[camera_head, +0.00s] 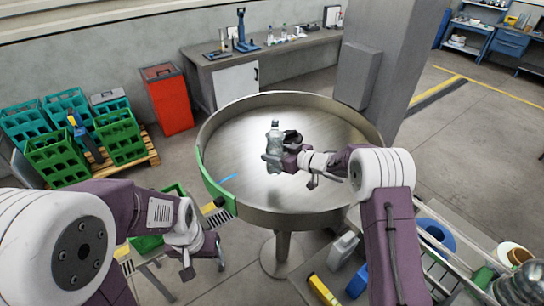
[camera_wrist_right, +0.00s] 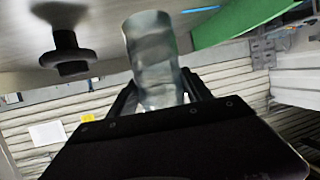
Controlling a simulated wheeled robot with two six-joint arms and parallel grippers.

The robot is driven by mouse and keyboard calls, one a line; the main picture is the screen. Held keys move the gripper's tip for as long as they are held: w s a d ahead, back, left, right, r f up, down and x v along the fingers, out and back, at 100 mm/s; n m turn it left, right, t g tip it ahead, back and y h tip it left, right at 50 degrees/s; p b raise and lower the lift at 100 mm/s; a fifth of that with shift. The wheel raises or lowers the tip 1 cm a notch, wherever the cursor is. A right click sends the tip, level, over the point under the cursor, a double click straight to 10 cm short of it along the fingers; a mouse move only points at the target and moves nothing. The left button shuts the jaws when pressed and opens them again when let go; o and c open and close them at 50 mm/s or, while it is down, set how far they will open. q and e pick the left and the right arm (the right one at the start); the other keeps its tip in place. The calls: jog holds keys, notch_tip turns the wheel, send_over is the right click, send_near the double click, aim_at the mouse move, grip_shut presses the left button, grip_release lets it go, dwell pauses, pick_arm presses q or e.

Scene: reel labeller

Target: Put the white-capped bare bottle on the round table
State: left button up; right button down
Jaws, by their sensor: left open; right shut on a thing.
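The clear bare bottle (camera_head: 274,140) is upright over the round metal table (camera_head: 235,135), with its small cap (camera_head: 275,123) at the top; the cap's colour is hard to make out. My right gripper (camera_head: 273,158) is shut around the bottle's body, its arm reaching in from the right. I cannot tell whether the bottle's base touches the table. In the right wrist view the bottle (camera_wrist_right: 152,58) stands between the two dark fingers (camera_wrist_right: 160,98). My left gripper (camera_head: 203,259) is open and empty, low outside the table's front left rim.
The table has a raised rim with a green section (camera_head: 211,186) at left; its surface is otherwise mostly clear. Green crates (camera_head: 57,158) and a red bin (camera_head: 166,100) stand left. A grey pillar (camera_head: 385,60) rises behind.

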aim_at(270, 153)
jog(key=w+a+f, duration=0.1)
jog(key=w, duration=0.1)
jog(key=shift+w+a+f, duration=0.3)
jog(key=shift+a+f, duration=0.1)
jog(key=shift+s+p, duration=0.15)
jog(key=shift+p, duration=0.15)
notch_tip(270, 153, down, 3)
jog(key=shift+s+a+f+p, duration=0.1)
jog(key=shift+s+f+p, duration=0.1)
jog(key=shift+p, duration=0.6)
jog(key=shift+w+f, duration=0.25)
jog(key=shift+f, duration=0.05)
jog(key=shift+f, duration=0.1)
jog(key=c, duration=0.7)
grip_release()
jog(key=shift+s, duration=0.15)
jog(key=shift+o, duration=1.3)
jog(key=shift+s, duration=0.1)
